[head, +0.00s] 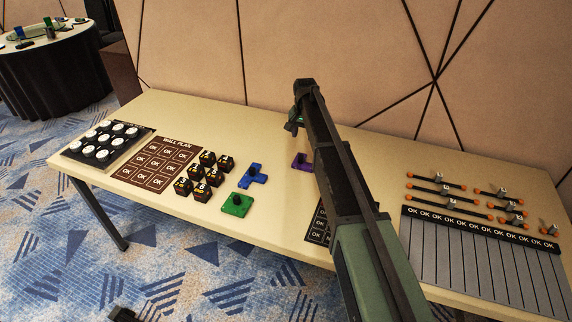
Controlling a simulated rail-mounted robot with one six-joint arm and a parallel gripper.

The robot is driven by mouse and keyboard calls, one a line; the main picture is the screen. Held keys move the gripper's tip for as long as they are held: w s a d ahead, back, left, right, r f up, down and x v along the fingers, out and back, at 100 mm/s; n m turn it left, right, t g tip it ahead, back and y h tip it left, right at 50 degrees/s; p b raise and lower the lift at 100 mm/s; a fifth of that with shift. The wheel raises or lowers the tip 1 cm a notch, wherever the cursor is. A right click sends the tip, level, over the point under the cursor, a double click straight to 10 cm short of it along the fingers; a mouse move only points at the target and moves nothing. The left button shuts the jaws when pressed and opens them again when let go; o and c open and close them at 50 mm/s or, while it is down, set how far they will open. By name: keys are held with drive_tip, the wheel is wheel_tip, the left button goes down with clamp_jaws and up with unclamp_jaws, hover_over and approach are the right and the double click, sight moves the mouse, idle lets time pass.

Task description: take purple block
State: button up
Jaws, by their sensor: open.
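The purple block (299,162) lies flat on the table (270,118), right of the blue block (253,174). My arm covers its right side, so its full shape is hidden. A green block (237,205) lies nearer the front edge, below the blue one. My gripper (291,128) is above the table, a little behind and left of the purple block in the picture. It is open, small and dark, and partly hidden by my arm. I see nothing in it.
Several black numbered cubes (201,192) stand left of the blocks, beside the wall plan board (156,163). A tray with white discs (104,141) is at the far left. Orange-ended bars (437,181) and a grey slotted panel (480,262) fill the right. A dark board (317,226) is partly behind my arm.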

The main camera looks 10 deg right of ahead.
sight(301, 155)
wheel_tip(301, 155, down, 11)
drive_tip(key=b, duration=1)
drive_tip(key=shift+a, duration=0.15)
drive_tip(key=shift+r, duration=0.25)
clamp_jaws()
